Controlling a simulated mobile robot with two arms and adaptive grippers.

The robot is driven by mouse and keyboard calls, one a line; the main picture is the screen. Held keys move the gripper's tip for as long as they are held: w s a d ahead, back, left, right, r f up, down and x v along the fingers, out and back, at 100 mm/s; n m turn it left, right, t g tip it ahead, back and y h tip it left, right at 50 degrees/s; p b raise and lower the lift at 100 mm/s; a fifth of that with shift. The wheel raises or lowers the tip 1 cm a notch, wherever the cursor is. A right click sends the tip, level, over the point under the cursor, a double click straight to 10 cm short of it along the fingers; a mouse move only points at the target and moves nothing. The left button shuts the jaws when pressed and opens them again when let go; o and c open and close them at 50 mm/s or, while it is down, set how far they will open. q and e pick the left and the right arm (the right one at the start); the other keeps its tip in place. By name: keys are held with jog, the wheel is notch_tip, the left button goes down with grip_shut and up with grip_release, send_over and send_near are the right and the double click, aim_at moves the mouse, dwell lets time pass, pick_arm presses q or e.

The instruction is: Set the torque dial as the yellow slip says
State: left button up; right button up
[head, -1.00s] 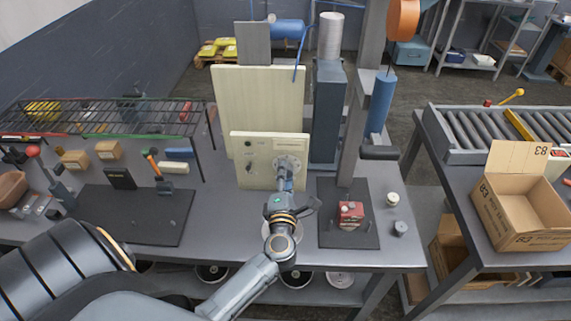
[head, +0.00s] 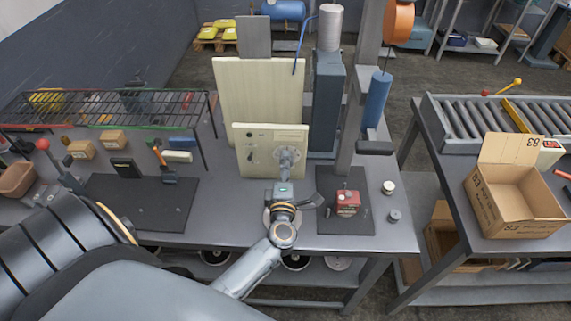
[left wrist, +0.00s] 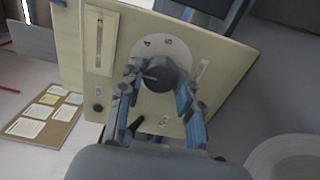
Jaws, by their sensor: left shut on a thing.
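The cream control panel (head: 262,158) stands upright on the bench, with a larger pale board (head: 255,85) behind it. My left gripper (head: 286,170) is in front of the panel's right side. In the left wrist view the dark round torque dial (left wrist: 160,74) sits on a pale scale plate (left wrist: 166,45) with small marks. My left gripper (left wrist: 157,92) is shut on the dial, with a blue-grey finger on either side. A brown board (left wrist: 38,128) carries several paper slips; one looks yellower (left wrist: 49,99). Their writing is too small to read. My right gripper is out of view.
The panel also has a slotted gauge (left wrist: 99,40) and small knobs. Right of my left arm, a red block (head: 347,203) lies on a dark mat (head: 335,222). A wire rack (head: 110,105) stands at left. An open cardboard box (head: 500,205) sits on the right bench.

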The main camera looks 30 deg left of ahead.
pick_arm(q)
jog(key=o, duration=1.2)
jog(key=shift+c, duration=0.2)
jog(key=v, duration=1.2)
